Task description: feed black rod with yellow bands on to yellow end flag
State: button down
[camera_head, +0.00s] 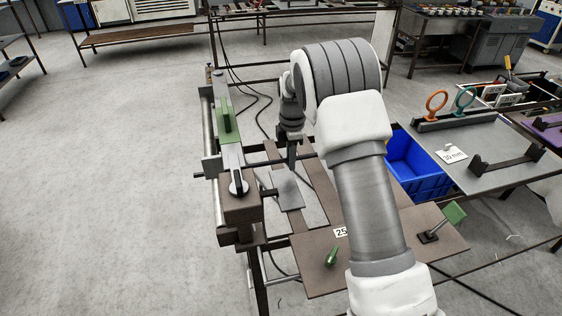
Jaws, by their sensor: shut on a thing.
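My gripper (291,163) points down at the right side of the brown machine frame, shut on a thin black rod (263,163). The rod lies roughly level and passes across the machine, with its left end (175,176) sticking out past the left side. I cannot make out yellow bands on it at this size. My arm and gripper hide part of its right side. I cannot make out a yellow end flag.
The machine has a green block (227,118) on top and a round black-knobbed clamp (238,186) in front. A blue bin (415,165) is right of my arm. A grey table (470,150) holds orange and teal rings. Floor at the left is clear.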

jog(key=shift+w+d, duration=0.2)
jog(key=shift+d, duration=0.65)
jog(key=c, duration=0.8)
grip_release()
jog(key=shift+r, duration=8.75)
